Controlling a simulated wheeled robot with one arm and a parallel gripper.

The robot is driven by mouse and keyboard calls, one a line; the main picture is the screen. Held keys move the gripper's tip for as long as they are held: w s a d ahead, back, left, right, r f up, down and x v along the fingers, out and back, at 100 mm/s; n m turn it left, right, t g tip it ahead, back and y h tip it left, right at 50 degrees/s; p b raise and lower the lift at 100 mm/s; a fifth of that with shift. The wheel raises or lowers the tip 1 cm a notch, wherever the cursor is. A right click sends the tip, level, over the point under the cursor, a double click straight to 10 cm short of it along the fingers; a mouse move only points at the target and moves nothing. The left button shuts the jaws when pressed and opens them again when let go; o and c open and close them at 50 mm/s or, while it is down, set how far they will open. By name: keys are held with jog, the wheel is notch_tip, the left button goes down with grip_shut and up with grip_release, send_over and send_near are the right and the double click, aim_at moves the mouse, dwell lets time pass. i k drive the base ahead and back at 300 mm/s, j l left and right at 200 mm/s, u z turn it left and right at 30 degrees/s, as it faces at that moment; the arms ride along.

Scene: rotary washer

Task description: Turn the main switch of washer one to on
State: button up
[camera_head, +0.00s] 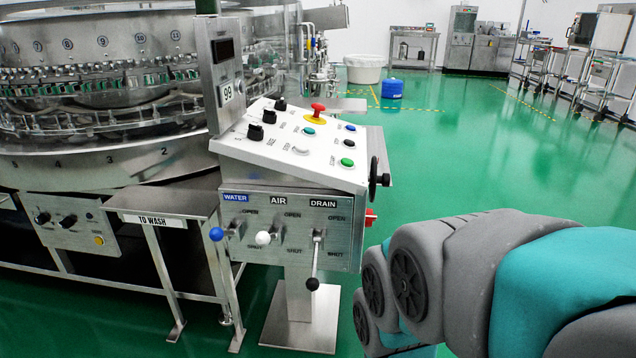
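The washer (110,165), a large round steel machine with numbered positions, fills the left side. Its control stand (300,215) is in the middle, with a sloped white panel (285,155). The panel carries several black rotary knobs (268,117), a red mushroom button (318,108) on a yellow base, and coloured push buttons. A red switch (370,216) juts from the stand's right side, seen edge-on; its position cannot be read. I cannot tell which control is the main switch. My grey and teal arm is at the lower right, apart from the stand; my gripper is out of view.
Water, air and drain levers with blue (216,234), white (263,238) and black (312,284) ends stick out in front. A black handwheel (376,180) projects at the right. A "TO WASH" table (165,203) stands left. Green floor (450,150) is open behind and right.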

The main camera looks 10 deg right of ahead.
aim_at(371, 217)
jog(key=i+l+u, duration=0.15)
jog(key=l, duration=0.6)
jog(key=l+u, duration=0.2)
jog(key=l, duration=0.55)
